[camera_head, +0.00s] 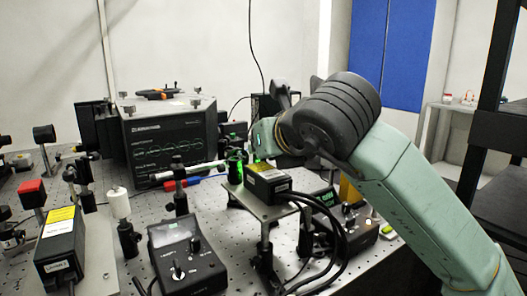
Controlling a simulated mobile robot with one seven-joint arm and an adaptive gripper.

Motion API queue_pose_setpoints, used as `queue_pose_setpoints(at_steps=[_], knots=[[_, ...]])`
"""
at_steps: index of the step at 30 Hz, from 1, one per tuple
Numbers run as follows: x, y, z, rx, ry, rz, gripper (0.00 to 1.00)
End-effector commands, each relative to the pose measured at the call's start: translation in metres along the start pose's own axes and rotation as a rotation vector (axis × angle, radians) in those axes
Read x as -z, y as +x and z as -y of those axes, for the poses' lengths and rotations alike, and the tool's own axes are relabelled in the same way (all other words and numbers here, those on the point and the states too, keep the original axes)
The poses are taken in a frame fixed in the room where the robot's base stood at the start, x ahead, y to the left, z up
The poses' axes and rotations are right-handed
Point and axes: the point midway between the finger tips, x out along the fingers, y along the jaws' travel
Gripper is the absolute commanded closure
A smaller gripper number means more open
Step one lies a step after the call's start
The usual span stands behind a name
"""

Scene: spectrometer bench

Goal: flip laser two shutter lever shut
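A black laser box with a yellow label (268,183) sits on a raised metal plate at the middle of the bench, with cables at its right end. Its label is too small to read, so I cannot tell for sure that it is laser two. A green-lit optic mount (235,165) stands just behind its left end. I cannot make out a shutter lever. My arm reaches in from the lower right, and its wrist end is just above and behind this box. My gripper's fingers do not show; they appear hidden behind my own wrist.
Another black laser box with a yellow label (62,243) sits front left. A control box with a display (186,252) is at the front, and another (345,222) is partly behind cables. A large black instrument (168,140) stands at the back. Posts crowd the left side.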

Motion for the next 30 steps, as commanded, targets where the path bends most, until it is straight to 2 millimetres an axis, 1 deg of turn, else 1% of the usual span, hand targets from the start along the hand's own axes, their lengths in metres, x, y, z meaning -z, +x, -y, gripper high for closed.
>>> queue_pose_setpoints(at_steps=[11, 12, 18, 26, 30], knots=[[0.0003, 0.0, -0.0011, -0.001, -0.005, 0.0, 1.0], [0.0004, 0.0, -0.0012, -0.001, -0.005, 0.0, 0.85], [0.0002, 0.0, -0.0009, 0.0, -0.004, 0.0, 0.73], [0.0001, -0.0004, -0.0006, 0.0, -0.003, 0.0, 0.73], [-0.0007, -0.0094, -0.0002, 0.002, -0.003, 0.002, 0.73]])
